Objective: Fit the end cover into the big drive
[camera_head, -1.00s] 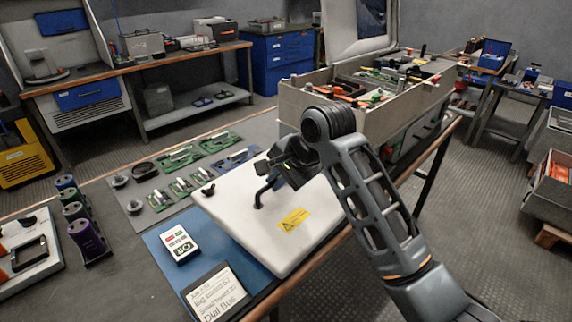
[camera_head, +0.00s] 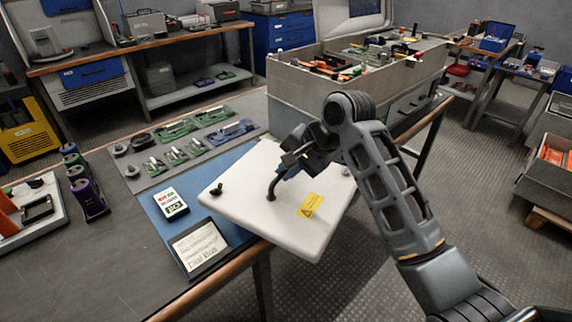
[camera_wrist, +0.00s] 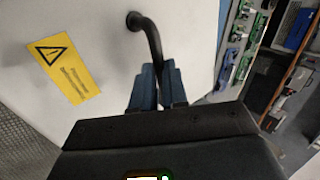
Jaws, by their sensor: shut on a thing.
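The end cover looks to be the flat white panel (camera_head: 240,197) with a yellow warning label and a black handle (camera_head: 273,187). It fills much of the wrist view (camera_wrist: 100,25). My gripper (camera_head: 296,163) is shut on the handle; in the wrist view its blue fingers (camera_wrist: 158,86) close around the bar. The panel reaches out past the table's front edge over the floor. Its underside is hidden, so I cannot tell its exact height. I cannot tell for sure which thing is the big drive.
A large open cream box (camera_head: 300,95) holding tools and parts stands behind my gripper. A blue mat (camera_head: 165,228), a white gauge (camera_head: 170,204), a sign (camera_head: 200,246) and green boards (camera_head: 178,128) lie to the left. Purple and green cylinders (camera_head: 85,190) stand farther left.

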